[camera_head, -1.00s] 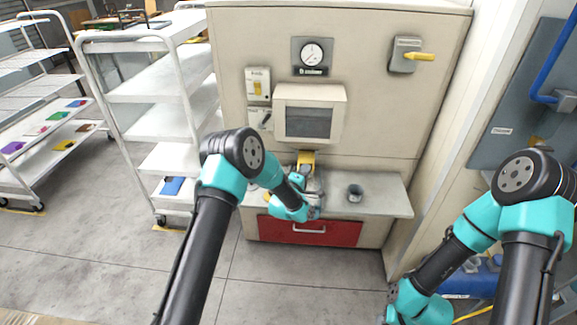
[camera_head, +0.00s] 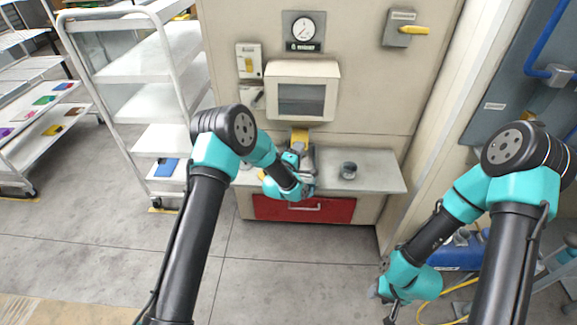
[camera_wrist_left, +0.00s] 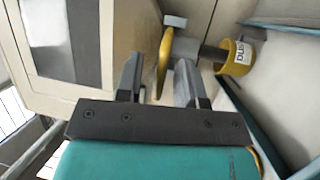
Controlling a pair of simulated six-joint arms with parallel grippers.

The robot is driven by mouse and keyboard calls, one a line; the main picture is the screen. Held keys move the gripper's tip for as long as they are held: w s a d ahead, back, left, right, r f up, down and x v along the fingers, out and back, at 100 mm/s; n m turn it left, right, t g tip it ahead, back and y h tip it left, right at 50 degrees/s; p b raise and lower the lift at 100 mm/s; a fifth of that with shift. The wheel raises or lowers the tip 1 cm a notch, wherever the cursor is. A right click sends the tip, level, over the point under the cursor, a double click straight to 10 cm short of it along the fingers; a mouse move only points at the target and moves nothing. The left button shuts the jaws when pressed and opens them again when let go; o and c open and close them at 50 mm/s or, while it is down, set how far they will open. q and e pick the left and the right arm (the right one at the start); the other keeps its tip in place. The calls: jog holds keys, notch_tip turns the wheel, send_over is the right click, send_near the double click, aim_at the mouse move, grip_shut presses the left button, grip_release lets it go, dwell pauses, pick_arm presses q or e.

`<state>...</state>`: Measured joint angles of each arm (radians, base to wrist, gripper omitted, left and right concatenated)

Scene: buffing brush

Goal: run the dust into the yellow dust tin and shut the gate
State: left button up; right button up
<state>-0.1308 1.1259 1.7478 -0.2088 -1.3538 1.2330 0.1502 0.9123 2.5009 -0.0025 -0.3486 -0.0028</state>
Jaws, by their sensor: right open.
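The yellow dust tin (camera_wrist_left: 238,57), lettered DUST, shows in the left wrist view at the end of a short dark pipe (camera_wrist_left: 213,53). A yellow gate handle (camera_wrist_left: 164,62) stands between the fingers of my left gripper (camera_wrist_left: 158,80); these are apart, with a gap visible around the handle. In the head view my left gripper (camera_head: 306,172) is at the machine, below its windowed box and beside a yellow part (camera_head: 299,139); its wrist hides the tin there. My right gripper (camera_head: 390,308) is open and empty, low at the right, away from the machine.
A grey cup (camera_head: 348,170) stands on the machine's shelf (camera_head: 383,177), right of my left gripper. A red drawer (camera_head: 290,209) is under the shelf. A white shelf cart (camera_head: 150,100) stands to the left. The floor in front is clear.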

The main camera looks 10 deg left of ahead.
pick_arm(q)
jog(key=v, duration=1.7)
jog(key=s+a+f+m+g+y, duration=0.2)
jog(key=s+a+f+m+g, duration=0.35)
jog(key=s+f+g, duration=0.45)
jog(key=s+a+f+m+g, duration=0.1)
jog(key=s+f+m+g, duration=0.1)
jog(key=s, duration=0.6)
jog(key=s+a+f+m+g, duration=0.2)
jog(key=s+f+m+g, duration=0.1)
jog(key=s+g, duration=0.3)
jog(key=s+m, duration=0.1)
jog(key=s, duration=0.1)
jog(key=shift+s, duration=0.4)
jog(key=shift+m, duration=0.25)
